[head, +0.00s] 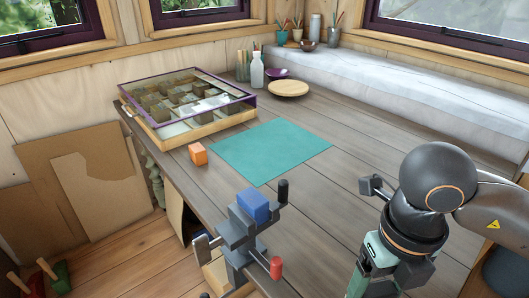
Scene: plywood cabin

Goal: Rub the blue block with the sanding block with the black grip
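The blue block (253,205) sits at the top of a dark grey vise-like fixture (238,236) at the table's near edge. Beside it is a short black upright cylinder (283,190); I cannot tell if it is a sanding block's grip. A red cylinder (276,268) is at the fixture's lower right. A small dark grey piece (370,187) shows beside my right arm, partly hidden; I cannot tell what it is. My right gripper (366,284) is low at the bottom edge, right of the fixture, its fingertips not clearly visible. My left gripper is not in view.
A teal mat (270,150) lies bare mid-table, with an orange block (198,154) left of it. A purple-framed compartment case (185,103) stands at the left edge. A white bottle (257,70) and round wooden board (288,88) are at the back.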

